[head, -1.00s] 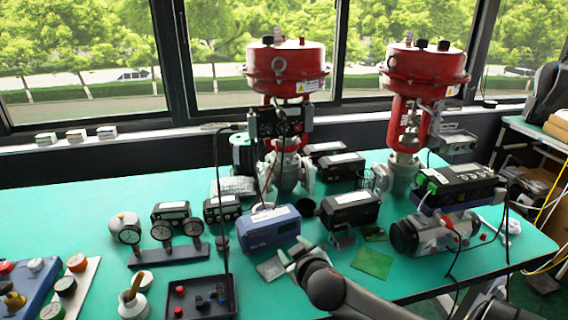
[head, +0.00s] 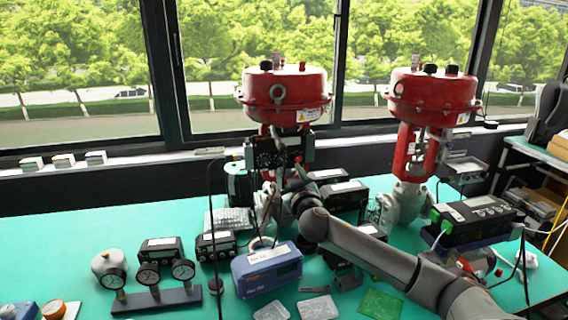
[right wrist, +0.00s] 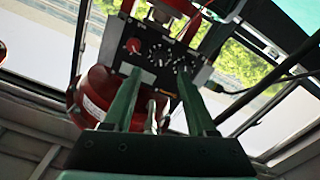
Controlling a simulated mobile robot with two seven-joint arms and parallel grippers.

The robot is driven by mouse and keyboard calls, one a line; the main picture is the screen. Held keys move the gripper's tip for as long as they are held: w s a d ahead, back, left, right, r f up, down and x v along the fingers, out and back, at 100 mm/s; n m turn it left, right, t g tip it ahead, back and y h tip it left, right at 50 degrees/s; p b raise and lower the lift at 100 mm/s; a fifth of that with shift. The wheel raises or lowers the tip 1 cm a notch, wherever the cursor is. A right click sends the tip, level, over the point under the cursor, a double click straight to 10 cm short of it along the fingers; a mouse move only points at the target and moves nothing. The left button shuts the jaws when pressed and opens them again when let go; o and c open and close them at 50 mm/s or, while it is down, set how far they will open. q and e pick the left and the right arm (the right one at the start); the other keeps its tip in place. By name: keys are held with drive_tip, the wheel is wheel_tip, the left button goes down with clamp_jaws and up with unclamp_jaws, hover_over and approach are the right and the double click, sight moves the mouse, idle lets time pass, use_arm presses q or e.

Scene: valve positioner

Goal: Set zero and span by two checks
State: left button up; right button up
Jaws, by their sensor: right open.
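The positioner is a dark panel (head: 266,157) on the left valve, under its red actuator (head: 286,95). In the right wrist view its face (right wrist: 160,48) shows a red knob (right wrist: 133,45) and several small dark knobs or screws with pale markings. My right gripper (head: 284,176) is raised in front of the panel. In the right wrist view its two green fingers (right wrist: 157,78) stand apart with nothing held between them, pointing at the panel's lower edge. I cannot tell whether they touch it. A blue instrument (head: 267,271) with a display stands on the bench. My left gripper is out of view.
A second red valve (head: 432,92) stands to the right. Several dark boxes stand around the valve bases. A rack of gauges (head: 152,298) is at left. Thin cables hang near the panel. My right forearm crosses above the bench's right half.

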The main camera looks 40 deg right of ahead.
sight(282, 161)
drive_tip(key=shift+p+x, duration=0.3)
drive_tip(key=shift+x, duration=2.85)
drive_tip(key=shift+c, duration=0.2)
clamp_jaws()
